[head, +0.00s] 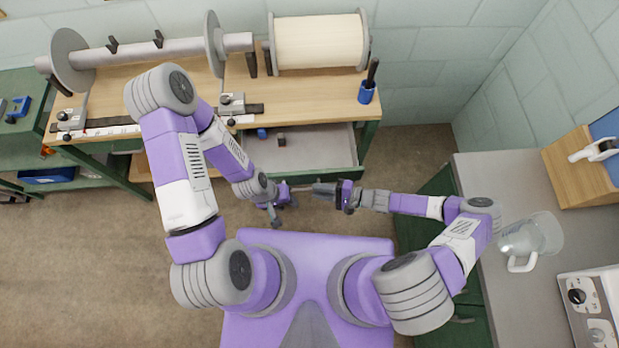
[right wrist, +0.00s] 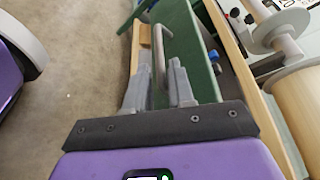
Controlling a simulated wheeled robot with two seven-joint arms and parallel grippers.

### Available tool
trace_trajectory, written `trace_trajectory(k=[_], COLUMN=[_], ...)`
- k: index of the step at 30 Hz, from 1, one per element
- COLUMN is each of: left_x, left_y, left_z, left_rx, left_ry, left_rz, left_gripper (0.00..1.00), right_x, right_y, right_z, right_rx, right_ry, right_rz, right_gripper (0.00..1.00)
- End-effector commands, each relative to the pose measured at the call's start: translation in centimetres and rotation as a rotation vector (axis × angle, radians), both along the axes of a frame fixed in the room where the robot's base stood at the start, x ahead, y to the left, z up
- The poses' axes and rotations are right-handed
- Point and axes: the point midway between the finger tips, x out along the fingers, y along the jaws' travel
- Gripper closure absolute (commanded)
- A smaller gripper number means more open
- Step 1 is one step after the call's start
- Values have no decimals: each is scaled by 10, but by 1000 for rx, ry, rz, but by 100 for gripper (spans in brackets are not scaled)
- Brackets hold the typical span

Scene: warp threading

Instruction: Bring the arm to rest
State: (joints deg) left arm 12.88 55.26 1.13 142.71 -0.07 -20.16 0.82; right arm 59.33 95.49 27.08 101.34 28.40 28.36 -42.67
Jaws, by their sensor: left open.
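My left gripper (head: 277,216) hangs with its fingers apart and empty, left of centre in the head view, just in front of the drawer. My right gripper (head: 320,189) reaches in from the right at the drawer's front edge. In the right wrist view, my right gripper (right wrist: 161,62) shows two grey fingers with a gap between them. A metal drawer handle (right wrist: 163,45) shows in or beyond that gap; I cannot tell whether the fingers touch it. Nothing is seen held.
The open drawer (head: 335,145) holds a small dark block (head: 281,141) and a blue item (head: 262,134). A wooden bench (head: 300,95) carries a cream roll (head: 318,42) and an empty spool. A grey counter (head: 500,180) at right holds a clear jug (head: 535,238).

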Motion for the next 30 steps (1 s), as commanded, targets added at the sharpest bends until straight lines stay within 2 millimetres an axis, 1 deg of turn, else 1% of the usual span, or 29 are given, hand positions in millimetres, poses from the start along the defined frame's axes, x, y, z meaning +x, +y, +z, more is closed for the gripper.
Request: trace_trajectory(k=[1, 3, 6, 24, 26, 29, 30], left_x=[0, 0, 0, 0, 0, 0, 0], left_y=[0, 0, 0, 0, 0, 0, 0], left_z=[0, 0, 0, 0, -1, -2, -3], left_rx=[0, 0, 0, 0, 0, 0, 0], left_ry=[0, 0, 0, 0, 0, 0, 0], left_rz=[0, 0, 0, 0, 0, 0, 0], left_gripper=[57, 57, 57, 57, 57, 57, 57], right_x=[-1, -2, -3, -4, -8, -22, -30], right_y=[-7, -13, -17, -18, -17, -13, -12], right_z=[1, 3, 4, 4, 3, 1, -1], right_rx=[-1, 0, 1, -3, -21, -93, -142], right_ry=[0, 0, 0, 1, 6, 24, 34], right_rz=[-2, 0, 1, 6, 26, 98, 141], right_gripper=[77, 77, 77, 77, 77, 77, 77])
